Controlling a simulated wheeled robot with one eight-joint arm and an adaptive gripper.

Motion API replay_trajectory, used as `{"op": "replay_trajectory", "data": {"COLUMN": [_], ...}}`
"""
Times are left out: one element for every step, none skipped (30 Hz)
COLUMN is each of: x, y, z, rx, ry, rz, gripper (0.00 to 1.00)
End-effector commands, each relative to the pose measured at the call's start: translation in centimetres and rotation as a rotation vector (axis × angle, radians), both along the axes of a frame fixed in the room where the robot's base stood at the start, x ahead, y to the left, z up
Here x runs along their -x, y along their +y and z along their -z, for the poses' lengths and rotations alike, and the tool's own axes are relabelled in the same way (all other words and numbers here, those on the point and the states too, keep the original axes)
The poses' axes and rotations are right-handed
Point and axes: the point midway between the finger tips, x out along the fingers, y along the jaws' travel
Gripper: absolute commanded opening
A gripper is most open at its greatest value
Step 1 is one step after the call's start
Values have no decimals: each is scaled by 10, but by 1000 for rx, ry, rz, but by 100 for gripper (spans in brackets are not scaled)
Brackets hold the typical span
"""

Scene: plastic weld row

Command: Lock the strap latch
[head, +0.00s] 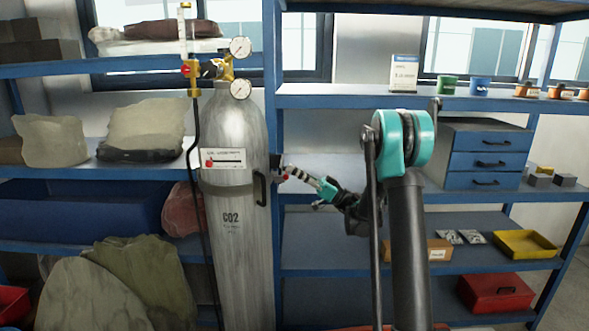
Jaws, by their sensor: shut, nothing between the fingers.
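A tall grey CO2 cylinder (235,240) stands upright in front of the shelves in the head view. A small dark fitting with a red knob (284,177) shows at its right side, and I take it to be the strap latch. A dark handle-like piece (262,188) sits just below it, against the cylinder. My gripper (291,174) reaches in from the right, shut and empty, with its tip close by the red knob. I cannot tell whether they touch. The latch is small here, and its locked or open state is unclear.
A plate with a red marker (222,159) is on the cylinder's front. Gauges (240,47) and a yellow valve stand on top, with a black hose (196,150) hanging left. Blue shelf uprights (272,110) stand close behind the latch. A drawer cabinet (489,160) is at right.

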Motion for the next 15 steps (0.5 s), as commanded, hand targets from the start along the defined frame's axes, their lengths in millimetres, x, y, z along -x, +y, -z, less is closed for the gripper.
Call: {"op": "replay_trajectory", "data": {"x": [0,1,1,1,1,1,1,1,1,1,1,1,1,1,1], "y": [0,0,0,0,0,0,0,0,0,0,0,0,0,0,0], "z": [1,2,3,4,4,5,5,6,6,6,7,7,7,7,7], "rx": [0,0,0,0,0,0,0,0,0,0,0,0,0,0,0], "ry": [-14,-12,-11,-9,-9,-9,-9,-9,-9,-9,-8,-8,-8,-8,-7], "rz": [-1,-1,-1,0,0,0,0,-1,-1,-1,0,0,0,0,0], "gripper": [0,0,0,0,0,0,0,0,0,0,0,0,0,0,0]}}
